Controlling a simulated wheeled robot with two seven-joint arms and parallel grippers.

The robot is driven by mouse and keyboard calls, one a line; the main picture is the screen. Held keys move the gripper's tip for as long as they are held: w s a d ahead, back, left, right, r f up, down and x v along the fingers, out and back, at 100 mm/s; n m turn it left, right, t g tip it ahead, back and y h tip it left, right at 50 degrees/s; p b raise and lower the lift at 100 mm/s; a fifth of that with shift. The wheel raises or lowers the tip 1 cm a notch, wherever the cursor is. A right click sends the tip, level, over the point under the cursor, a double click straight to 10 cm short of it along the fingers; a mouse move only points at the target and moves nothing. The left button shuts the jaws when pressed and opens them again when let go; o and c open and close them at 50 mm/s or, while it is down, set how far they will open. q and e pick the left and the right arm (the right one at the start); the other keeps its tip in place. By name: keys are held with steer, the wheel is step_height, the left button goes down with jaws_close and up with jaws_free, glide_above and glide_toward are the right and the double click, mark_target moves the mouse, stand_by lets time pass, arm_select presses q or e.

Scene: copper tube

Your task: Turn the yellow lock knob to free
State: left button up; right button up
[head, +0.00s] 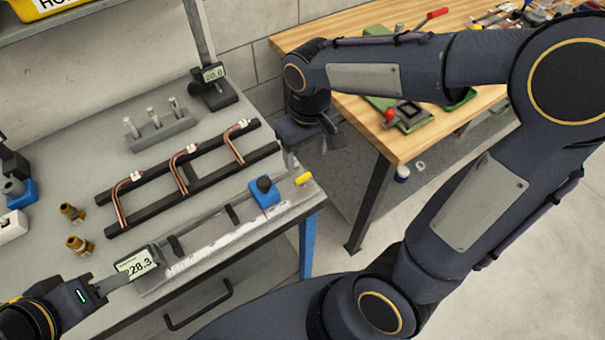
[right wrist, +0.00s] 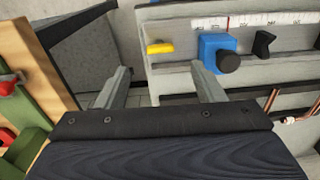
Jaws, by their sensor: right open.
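The small yellow lock knob (head: 303,179) sticks out at the right end of the grey measuring rail (head: 205,238), at the bench's right edge. In the right wrist view the yellow knob (right wrist: 160,48) lies beyond and roughly between the two fingertips. My right gripper (head: 308,155) is open and empty, just behind the knob in the head view; its spread fingers (right wrist: 160,70) show in the wrist view, apart from the knob. My left gripper (head: 112,284) is by the display reading 228.3 (head: 136,263); I cannot tell its opening or whether it touches the display.
A blue slider block (head: 264,192) with a black knob sits on the rail beside the yellow knob. A black rack (head: 190,180) holds bent copper tubes behind it. Two brass fittings (head: 75,228) stand at left. A wooden table (head: 405,140) stands at right, across a gap.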

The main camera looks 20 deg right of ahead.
mark_target(303, 176)
steer(key=shift+w+a+f, duration=0.2)
steer(key=shift+w+f, duration=0.15)
steer(key=shift+f, duration=0.3)
step_height(303, 176, down, 7)
steer(key=shift+f, duration=0.1)
steer(key=c, duration=1)
